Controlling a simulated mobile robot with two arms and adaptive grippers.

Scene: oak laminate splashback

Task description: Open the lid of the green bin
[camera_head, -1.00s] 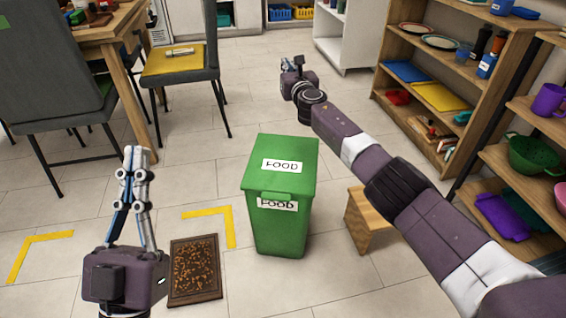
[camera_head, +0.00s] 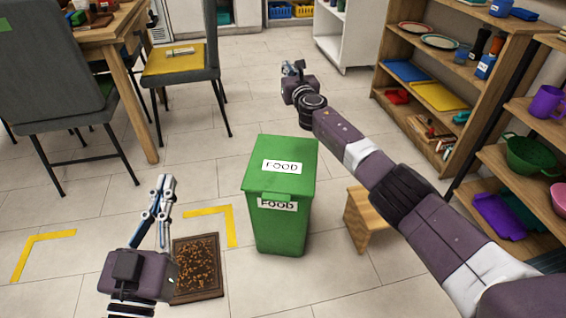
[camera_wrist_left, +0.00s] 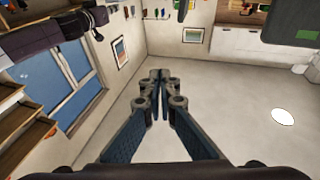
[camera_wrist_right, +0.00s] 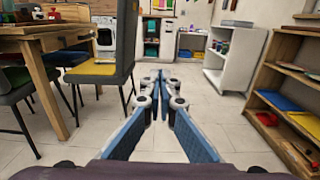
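The green bin (camera_head: 280,215) stands upright on the floor in the middle of the head view. Its lid (camera_head: 282,170) lies shut on top, with a white FOOD label and a small front tab (camera_head: 275,196). My left gripper (camera_head: 165,182) is shut and empty, left of the bin and apart from it. Its fingers also show closed together in the left wrist view (camera_wrist_left: 160,75). My right gripper (camera_head: 290,68) is beyond the bin in the head view, apart from the lid. Its fingers look closed and empty in the right wrist view (camera_wrist_right: 160,78).
A brown mat (camera_head: 197,268) lies left of the bin. A wooden stool (camera_head: 368,218) stands close to its right. Shelves (camera_head: 440,130) line the right side. A chair (camera_head: 182,60) and a table (camera_head: 105,30) stand at the back left. Floor is clear before the bin.

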